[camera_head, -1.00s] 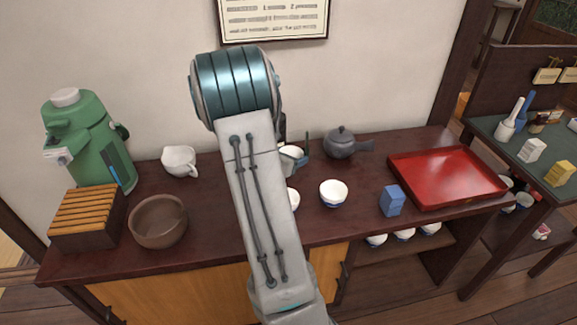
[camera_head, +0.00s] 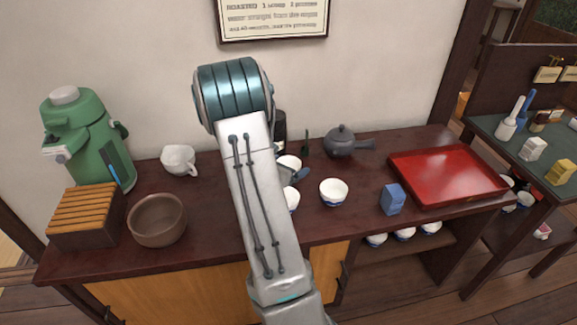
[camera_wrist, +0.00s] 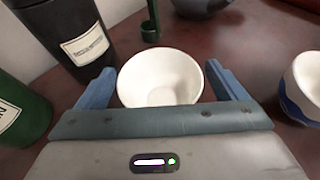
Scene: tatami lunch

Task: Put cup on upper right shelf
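A white cup (camera_wrist: 160,80) stands on the dark counter between my gripper's two blue-grey fingers in the wrist view. My gripper (camera_wrist: 163,82) is open, with a finger on each side of the cup and small gaps beside it. In the head view the cup (camera_head: 289,161) shows partly behind my arm, with one finger of my gripper (camera_head: 296,174) just in front of it. Other white cups stand near, one at the middle (camera_head: 333,192) and one partly hidden by my arm (camera_head: 292,199). Several cups (camera_head: 404,234) sit on the shelf under the counter's right part.
A dark labelled canister (camera_wrist: 75,38) and a green scoop (camera_wrist: 150,28) stand close behind the cup. A grey teapot (camera_head: 342,141), blue box (camera_head: 392,199) and red tray (camera_head: 447,176) are to the right. A brown bowl (camera_head: 157,220) is at left. A side table (camera_head: 508,152) stands far right.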

